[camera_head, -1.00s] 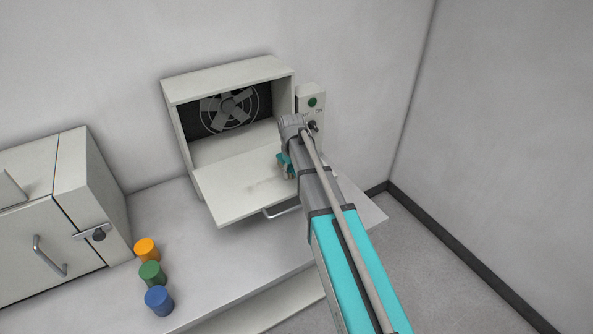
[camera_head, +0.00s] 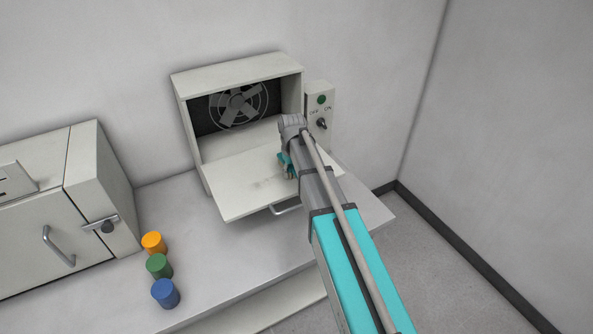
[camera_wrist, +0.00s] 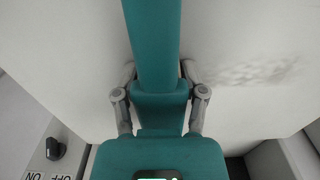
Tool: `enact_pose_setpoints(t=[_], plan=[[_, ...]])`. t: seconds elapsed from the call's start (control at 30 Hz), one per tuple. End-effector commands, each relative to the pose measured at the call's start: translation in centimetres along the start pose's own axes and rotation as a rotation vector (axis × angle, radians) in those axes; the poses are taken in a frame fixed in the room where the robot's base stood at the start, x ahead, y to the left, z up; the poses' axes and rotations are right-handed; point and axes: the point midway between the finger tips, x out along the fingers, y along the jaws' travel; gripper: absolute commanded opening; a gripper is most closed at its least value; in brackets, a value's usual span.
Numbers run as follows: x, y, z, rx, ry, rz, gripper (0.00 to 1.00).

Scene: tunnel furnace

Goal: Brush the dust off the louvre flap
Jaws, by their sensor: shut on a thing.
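The louvre flap (camera_head: 235,190) is a pale panel that hangs open below the fan housing, tilted out towards me, with a bar handle at its front edge. A grey dust smudge (camera_head: 265,184) marks its right half and also shows right of my gripper in the wrist view (camera_wrist: 258,72). My gripper (camera_head: 287,168) is over the right part of the flap. In the wrist view my gripper (camera_wrist: 158,78) is shut on a teal bar, seemingly the brush (camera_wrist: 153,40). Its bristles and my fingertips are hidden, so contact with the flap cannot be told.
The fan housing (camera_head: 238,66) stands behind the flap. A switch box (camera_head: 319,94) with a green button and knob is just right of my wrist. A cabinet (camera_head: 60,205) and orange, green and blue cylinders (camera_head: 158,265) stand left. The bench between is clear.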

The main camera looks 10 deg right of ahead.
Motion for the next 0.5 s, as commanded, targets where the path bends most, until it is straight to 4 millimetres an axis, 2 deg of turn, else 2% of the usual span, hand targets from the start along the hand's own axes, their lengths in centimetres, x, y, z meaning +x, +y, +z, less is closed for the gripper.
enact_pose_setpoints(t=[0.2, 0.5], plan=[[0.15, -1.22, 0.02, -0.001, 0.0, -0.003, 0.16], [0.16, -1.35, 0.01, -0.001, 0.0, -0.003, 0.16]])
